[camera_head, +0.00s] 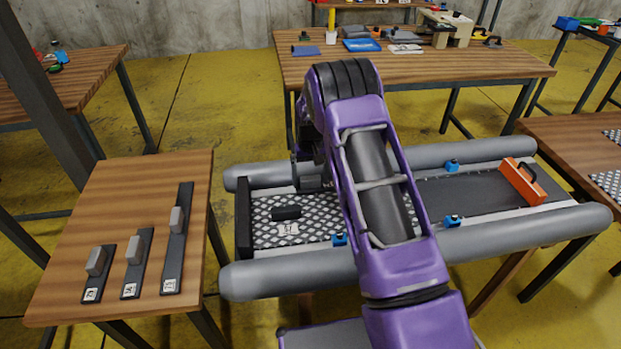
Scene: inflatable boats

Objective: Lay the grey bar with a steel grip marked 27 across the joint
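Three dark grey bars with light grey grips lie side by side on the left wooden table: a short one (106,268), a middle one (139,253) and a long one (183,215). Each has a small white label at its near end; I cannot read the numbers surely, so I cannot tell which is 27. The boat has a checkered floor plate (265,232) at left and a plain dark floor (465,193) at right. Where they meet is mostly hidden behind my arm. My gripper (308,178) is over the boat's left part; its fingers are too hidden to tell their state.
Grey boat tubes (290,277) run along both sides, with several blue clamps (452,221) inside. A black block (286,213) lies on the checkered plate beside a label. An orange piece (523,181) stands at the right end. The back table (440,65) holds various items.

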